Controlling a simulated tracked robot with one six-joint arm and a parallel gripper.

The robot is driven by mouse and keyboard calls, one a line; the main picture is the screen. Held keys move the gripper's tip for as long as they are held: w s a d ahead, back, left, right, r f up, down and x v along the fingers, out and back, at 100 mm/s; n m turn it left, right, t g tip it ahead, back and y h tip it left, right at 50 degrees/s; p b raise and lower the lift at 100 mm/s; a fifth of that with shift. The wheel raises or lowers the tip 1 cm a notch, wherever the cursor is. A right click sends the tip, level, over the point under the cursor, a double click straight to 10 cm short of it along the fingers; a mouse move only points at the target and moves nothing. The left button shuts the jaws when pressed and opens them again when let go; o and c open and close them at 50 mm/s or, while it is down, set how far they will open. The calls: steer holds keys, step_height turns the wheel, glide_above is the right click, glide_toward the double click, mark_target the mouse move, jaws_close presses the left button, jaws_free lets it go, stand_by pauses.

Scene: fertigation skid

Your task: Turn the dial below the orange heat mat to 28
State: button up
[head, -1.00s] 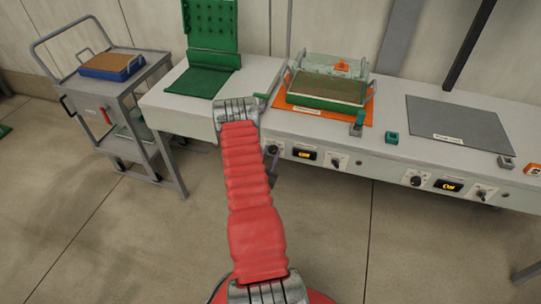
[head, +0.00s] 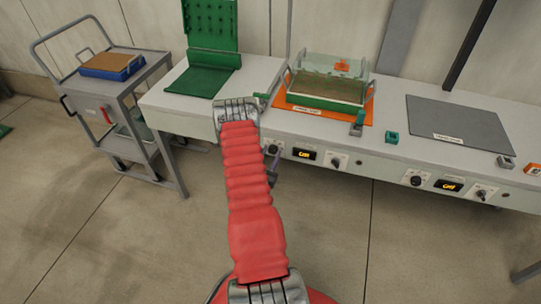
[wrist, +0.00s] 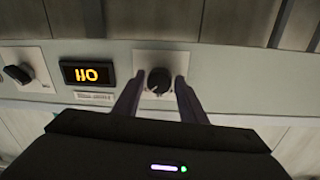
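The orange heat mat (head: 345,119) lies on the bench under a green tray with a clear cover. On the bench front below it is a round black dial (head: 273,149), left of a small display (head: 304,154) with amber characters. In the wrist view, which looks upside down, the dial (wrist: 158,80) has a pale pointer mark; its scale is too small to read. My gripper (wrist: 158,79) is open, with one finger on each side of the dial and narrow gaps showing. In the head view my arm hides most of the gripper.
A second knob (head: 335,161) sits right of the display. A grey mat (head: 455,122) farther right has its own dial (head: 415,180) and display below it. A cart (head: 120,100) stands at the left. The floor before the bench is clear.

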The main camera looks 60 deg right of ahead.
steer(key=shift+o, duration=1.2)
steer(key=s+a, duration=0.1)
steer(key=a, duration=1.2)
steer(key=shift+s+a, duration=0.25)
steer(key=shift+a, duration=0.15)
steer(key=shift+f, duration=0.1)
